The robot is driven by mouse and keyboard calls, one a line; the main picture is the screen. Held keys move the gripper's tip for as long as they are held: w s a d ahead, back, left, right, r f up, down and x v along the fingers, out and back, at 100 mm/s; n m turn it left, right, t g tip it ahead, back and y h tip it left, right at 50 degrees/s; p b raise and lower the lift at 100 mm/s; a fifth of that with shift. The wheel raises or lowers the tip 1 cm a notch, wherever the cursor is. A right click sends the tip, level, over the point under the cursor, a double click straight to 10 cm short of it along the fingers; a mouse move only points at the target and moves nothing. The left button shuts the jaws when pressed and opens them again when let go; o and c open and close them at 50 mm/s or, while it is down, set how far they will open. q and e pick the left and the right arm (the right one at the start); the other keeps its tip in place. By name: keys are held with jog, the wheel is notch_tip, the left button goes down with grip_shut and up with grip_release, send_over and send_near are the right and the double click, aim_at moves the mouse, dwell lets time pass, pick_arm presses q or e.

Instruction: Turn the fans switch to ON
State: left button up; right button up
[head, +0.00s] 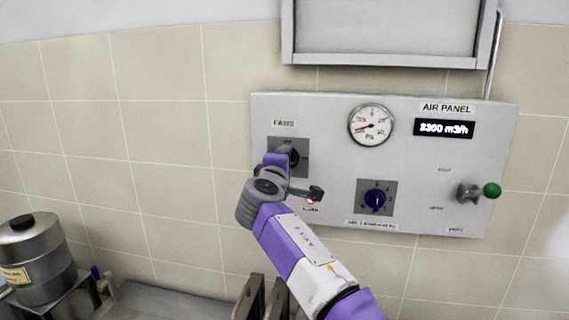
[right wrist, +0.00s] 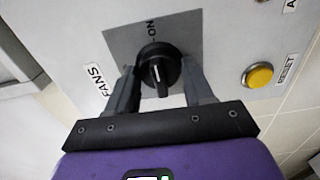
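The fans switch is a round black knob (right wrist: 158,66) on a dark grey square plate (head: 302,168) of the air panel. In the right wrist view its raised ridge, with a white mark, lies roughly in line with the ON label (right wrist: 152,27). I cannot tell which end is the pointer. My right gripper (right wrist: 160,85) is at the knob, with one finger on each side. The fingers look apart; whether they touch the knob's sides is unclear. In the head view my purple wrist partly hides the knob. My left gripper is not clearly seen.
A gauge (head: 371,125), a display (head: 444,129), a blue-knobbed dial (head: 375,198) and a green-ended lever (head: 490,190) share the panel. A yellow reset button (right wrist: 258,76) is close to the right finger. A metal pot (head: 35,262) stands at lower left.

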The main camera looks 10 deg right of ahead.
jog(key=o, duration=0.3)
jog(key=shift+o, duration=0.2)
jog(key=b+v, duration=0.2)
jog(key=v, duration=0.5)
jog(key=shift+s+b, duration=0.35)
jog(key=shift+b, duration=0.05)
jog(key=shift+a, duration=0.1)
